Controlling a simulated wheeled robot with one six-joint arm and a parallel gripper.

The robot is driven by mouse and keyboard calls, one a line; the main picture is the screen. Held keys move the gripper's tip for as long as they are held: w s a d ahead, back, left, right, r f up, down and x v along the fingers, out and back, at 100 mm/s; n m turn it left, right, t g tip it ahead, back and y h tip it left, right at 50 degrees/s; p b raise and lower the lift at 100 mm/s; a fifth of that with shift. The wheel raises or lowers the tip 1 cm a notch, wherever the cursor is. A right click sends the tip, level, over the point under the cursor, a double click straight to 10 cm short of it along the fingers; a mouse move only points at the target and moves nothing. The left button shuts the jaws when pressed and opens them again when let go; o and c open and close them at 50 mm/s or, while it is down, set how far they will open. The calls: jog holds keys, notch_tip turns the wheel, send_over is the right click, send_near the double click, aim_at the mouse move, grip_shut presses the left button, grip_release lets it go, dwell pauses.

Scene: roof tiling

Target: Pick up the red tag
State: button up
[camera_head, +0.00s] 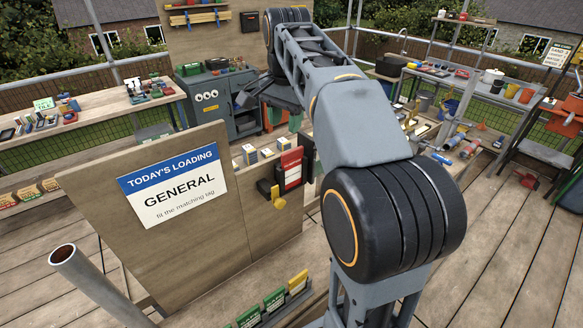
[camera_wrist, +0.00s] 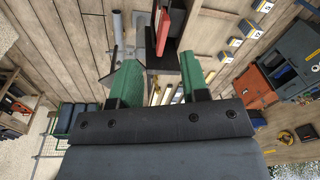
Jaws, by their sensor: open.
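The red tag (camera_head: 291,168) is upright in a dark holder at the right end of the wooden board in the head view. In the wrist view a red strip (camera_wrist: 164,33), which looks like the tag seen edge-on, lies beyond and roughly between my fingertips. My gripper (camera_wrist: 158,63) has green fingers spread apart, with nothing held between them. In the head view the gripper is partly hidden by my arm, behind and above the tag. The exact gap between fingers and tag cannot be told.
The board carries a "TODAY'S LOADING GENERAL" sign (camera_head: 178,184). A yellow piece (camera_head: 278,197) sticks out below the tag. Green tags (camera_head: 274,301) and a yellow tag (camera_head: 298,281) stand in a low rack in front. Small boxes (camera_head: 250,154) line up behind the board.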

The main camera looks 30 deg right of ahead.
aim_at(293, 150)
jog(key=w+d+r+m+g, duration=0.1)
jog(key=w+d+m, duration=0.2)
jog(key=m, duration=0.1)
notch_tip(293, 150, down, 7)
jog(key=shift+f+b, duration=0.1)
jog(key=shift+b, duration=1.15)
jog(key=shift+s+d+f, duration=0.1)
jog(key=shift+f, duration=2.5)
jog(key=shift+c, duration=0.2)
grip_shut()
